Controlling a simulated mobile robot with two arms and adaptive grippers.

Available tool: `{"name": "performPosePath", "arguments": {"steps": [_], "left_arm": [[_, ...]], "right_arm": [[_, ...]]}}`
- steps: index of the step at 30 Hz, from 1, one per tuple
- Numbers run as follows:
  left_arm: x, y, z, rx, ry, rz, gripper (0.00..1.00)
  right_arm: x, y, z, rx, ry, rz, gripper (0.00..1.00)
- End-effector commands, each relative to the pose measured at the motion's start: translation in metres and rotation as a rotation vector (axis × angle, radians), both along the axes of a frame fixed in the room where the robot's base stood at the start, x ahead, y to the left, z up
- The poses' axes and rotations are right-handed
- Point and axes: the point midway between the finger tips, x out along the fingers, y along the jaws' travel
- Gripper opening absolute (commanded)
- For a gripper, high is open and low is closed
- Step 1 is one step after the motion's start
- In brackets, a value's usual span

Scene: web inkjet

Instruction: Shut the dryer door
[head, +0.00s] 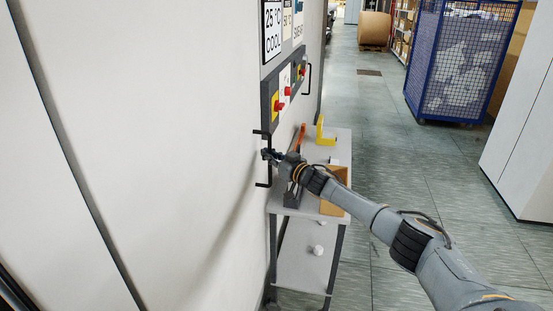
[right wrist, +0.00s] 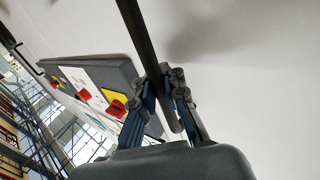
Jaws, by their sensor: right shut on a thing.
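The dryer door (head: 190,140) is a large white panel filling the left of the head view. A dark upright bar handle (head: 268,173) stands out at its right edge. My right gripper (head: 268,155) is closed around the middle of this handle, with its arm reaching in from the lower right. In the right wrist view the dark handle bar (right wrist: 140,35) runs down between the two fingers of the right gripper (right wrist: 172,100). I cannot tell how far the door stands open. My left gripper is not in view.
A control panel (head: 266,110) with red knobs sits beyond the handle, with a second handle (head: 308,78) farther off. A grey cart (head: 300,255) carrying several items stands under my right arm. A blue mesh cage (head: 412,85) stands farther back. The aisle floor is clear.

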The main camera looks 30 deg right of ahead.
Motion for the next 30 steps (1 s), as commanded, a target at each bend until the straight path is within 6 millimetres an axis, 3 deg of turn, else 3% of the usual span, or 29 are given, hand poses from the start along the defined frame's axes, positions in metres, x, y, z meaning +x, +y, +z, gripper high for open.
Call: {"name": "performPosePath", "arguments": {"steps": [14, 15, 19, 30], "left_arm": [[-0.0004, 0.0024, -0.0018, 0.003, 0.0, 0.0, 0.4], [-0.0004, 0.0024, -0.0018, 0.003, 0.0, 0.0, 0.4], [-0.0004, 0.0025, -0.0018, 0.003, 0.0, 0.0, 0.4], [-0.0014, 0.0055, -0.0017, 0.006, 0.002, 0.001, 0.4]], "right_arm": [[0.0012, 0.009, -0.0067, -0.003, 0.008, 0.005, 0.0], [0.0011, 0.0092, -0.0068, -0.003, 0.008, 0.005, 0.1], [0.0013, 0.009, -0.0061, -0.003, 0.007, 0.005, 0.34], [-0.0002, 0.0047, -0.0035, -0.002, 0.005, -0.001, 0.34]]}}
